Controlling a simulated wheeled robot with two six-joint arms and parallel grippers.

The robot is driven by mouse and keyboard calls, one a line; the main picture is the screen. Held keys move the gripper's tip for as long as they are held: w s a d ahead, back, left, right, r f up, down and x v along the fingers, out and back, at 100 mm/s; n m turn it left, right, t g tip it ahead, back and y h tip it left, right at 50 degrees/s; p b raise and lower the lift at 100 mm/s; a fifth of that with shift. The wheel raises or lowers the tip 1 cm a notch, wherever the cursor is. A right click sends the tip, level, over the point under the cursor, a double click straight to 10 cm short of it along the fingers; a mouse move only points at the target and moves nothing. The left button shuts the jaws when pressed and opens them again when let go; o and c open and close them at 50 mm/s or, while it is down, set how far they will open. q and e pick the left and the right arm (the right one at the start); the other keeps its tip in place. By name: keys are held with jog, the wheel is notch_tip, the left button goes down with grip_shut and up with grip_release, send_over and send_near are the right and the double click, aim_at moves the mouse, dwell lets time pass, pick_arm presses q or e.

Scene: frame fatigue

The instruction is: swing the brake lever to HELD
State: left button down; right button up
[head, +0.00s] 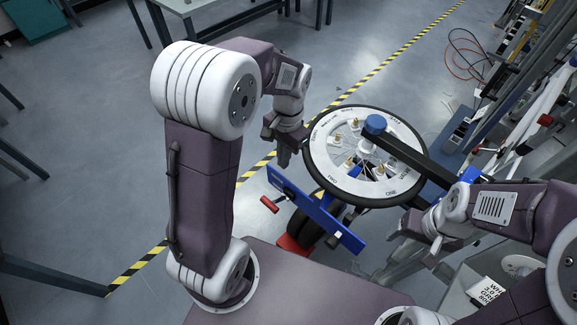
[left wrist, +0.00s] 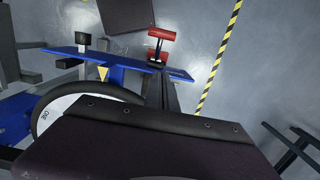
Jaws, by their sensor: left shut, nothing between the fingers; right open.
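A red-gripped lever (head: 270,205), which looks like the brake lever, sticks out beside the blue bar (head: 310,207) in front of the wheel (head: 315,172). I cannot read a HELD mark. My left gripper (head: 283,158) is shut and empty, pointing down above the lever, left of the wheel rim, apart from the lever. My right gripper (head: 404,236) is open, right of the bar; its fingers are partly hidden.
The spoked wheel has a white lettered ring and a black arm (head: 415,158) across it. A red base part (head: 293,245) sits below the bar. Stands and cables (head: 470,55) crowd the right. Open floor (head: 90,150) with a yellow-black line lies left.

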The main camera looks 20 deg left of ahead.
pick_arm(q)
jog(key=s+r, duration=0.1)
jog(key=s, duration=0.1)
send_near(274, 201)
jog(key=w+f, duration=0.1)
jog(key=w+d+f, duration=0.1)
jog(key=shift+f, duration=0.35)
jog(key=shift+s+a+f+p, duration=0.25)
jog(key=shift+s+a+f, duration=0.05)
jog(key=shift+s+f, duration=0.3)
jog(key=shift+s+a+f+p, duration=0.25)
jog(key=shift+s+f, duration=0.3)
jog(key=shift+s, duration=0.05)
jog(key=shift+s+f, duration=0.15)
jog(key=shift+s, duration=0.2)
pick_arm(e)
jog(key=shift+s+d+r, duration=0.1)
jog(key=shift+s+r, duration=0.15)
jog(key=shift+r, duration=0.25)
jog(key=shift+s+d+r, duration=0.1)
jog(key=shift+s+r, duration=0.15)
jog(key=shift+r, duration=0.2)
pick_arm(q)
jog(key=shift+w+f, duration=0.1)
pick_arm(e)
jog(key=shift+w, duration=0.1)
